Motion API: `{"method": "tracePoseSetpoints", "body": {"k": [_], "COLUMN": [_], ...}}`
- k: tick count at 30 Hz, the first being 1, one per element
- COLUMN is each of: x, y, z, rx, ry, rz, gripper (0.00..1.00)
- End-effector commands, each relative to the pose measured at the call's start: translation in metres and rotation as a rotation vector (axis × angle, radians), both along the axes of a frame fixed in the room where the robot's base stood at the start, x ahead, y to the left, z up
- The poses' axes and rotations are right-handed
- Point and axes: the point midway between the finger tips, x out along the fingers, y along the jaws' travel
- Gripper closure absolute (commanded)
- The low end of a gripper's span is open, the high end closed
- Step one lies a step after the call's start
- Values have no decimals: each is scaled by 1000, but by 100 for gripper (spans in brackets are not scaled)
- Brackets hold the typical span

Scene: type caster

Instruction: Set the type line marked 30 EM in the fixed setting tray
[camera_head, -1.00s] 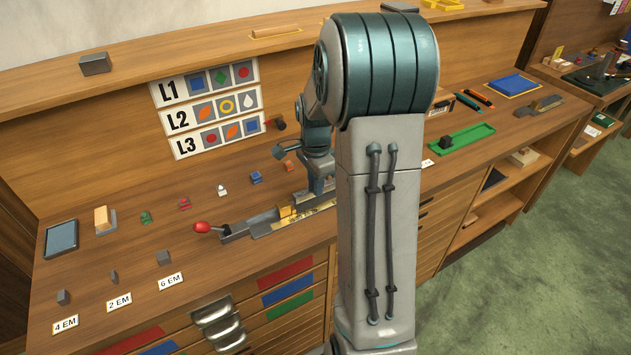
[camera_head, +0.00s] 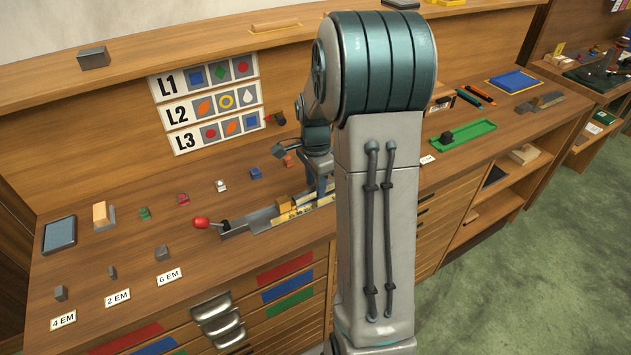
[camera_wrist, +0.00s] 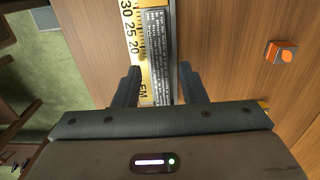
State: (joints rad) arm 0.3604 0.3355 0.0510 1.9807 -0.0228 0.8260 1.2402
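The setting tray (camera_head: 245,229) is a long metal channel with a red-knobbed lever (camera_head: 201,222) at its left end. A yellow scale strip (camera_wrist: 131,35) with numbers such as 30, 25 and 20 runs along it in the wrist view. A dark strip of raised lettering (camera_wrist: 156,50) lies beside the scale, and letters reading EM show near my gripper. I cannot read its full marking. My gripper (camera_wrist: 159,72) is over the tray with its fingers apart, one on each side of the strips. In the head view my arm hides the tray's right part.
Small coloured pieces stand behind the tray, including a blue one (camera_head: 256,173) and an orange one (camera_wrist: 281,55). Grey blocks with 4 EM, 2 EM and 6 EM (camera_head: 169,277) labels stand front left. A green tray (camera_head: 464,135) lies right. An L1–L3 chart (camera_head: 206,103) is behind.

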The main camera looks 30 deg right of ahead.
Motion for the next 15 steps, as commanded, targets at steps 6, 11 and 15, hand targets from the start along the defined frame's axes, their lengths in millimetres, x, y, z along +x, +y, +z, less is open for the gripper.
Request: {"method": "tracePoseSetpoints", "body": {"k": [6,11,15], "x": [0,2,1], "y": [0,0,0], "z": [11,36,70], "rx": [0,-3,-2], "ry": [-1,-7,-6], "rz": [0,0,-1], "gripper": [62,62,62]}}
